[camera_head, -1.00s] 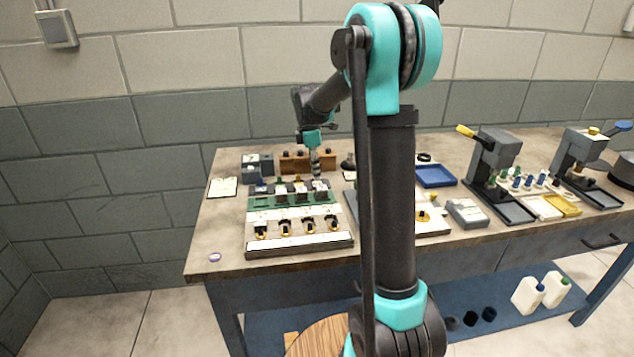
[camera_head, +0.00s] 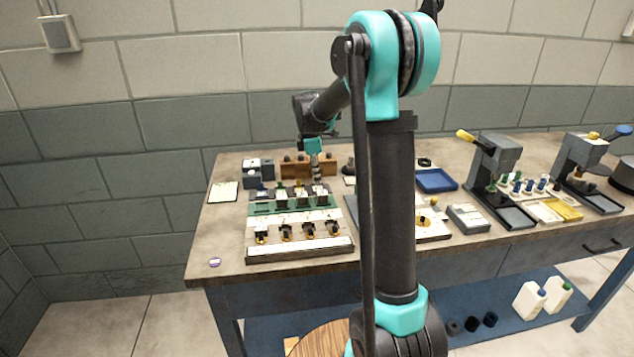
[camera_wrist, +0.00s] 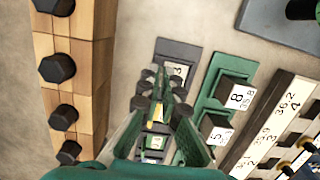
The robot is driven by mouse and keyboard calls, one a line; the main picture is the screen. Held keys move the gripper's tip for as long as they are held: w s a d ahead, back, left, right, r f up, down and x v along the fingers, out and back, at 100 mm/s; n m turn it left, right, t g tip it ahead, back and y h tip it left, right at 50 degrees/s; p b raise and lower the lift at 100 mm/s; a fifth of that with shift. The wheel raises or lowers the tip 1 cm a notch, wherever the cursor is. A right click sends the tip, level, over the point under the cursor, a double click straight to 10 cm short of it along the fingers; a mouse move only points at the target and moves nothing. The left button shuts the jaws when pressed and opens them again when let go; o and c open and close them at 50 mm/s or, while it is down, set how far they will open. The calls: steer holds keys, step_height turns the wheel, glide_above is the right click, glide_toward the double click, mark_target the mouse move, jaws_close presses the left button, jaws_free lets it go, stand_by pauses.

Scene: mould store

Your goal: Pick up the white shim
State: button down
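My gripper (camera_head: 314,178) hangs over the back of the fixture area at the left of the bench. In the wrist view its two green fingers (camera_wrist: 162,88) are apart, with a gap between them. Below and between them is a dark grey rack (camera_wrist: 180,50) with a label reading 3. Small pieces with white, yellow and blue parts (camera_wrist: 153,143) show in the gap, partly hidden by the fingers. I cannot tell for sure which piece is the white shim. No held piece is visible.
A wooden block with black knobs (camera_wrist: 75,70) stands close on the left in the wrist view. A green rack with numbered blocks (camera_wrist: 212,95) is on the right. The head view shows a blue tray (camera_head: 436,180) and presses (camera_head: 497,165) further right.

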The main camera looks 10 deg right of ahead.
step_height(320, 180, up, 20)
stand_by(0.5)
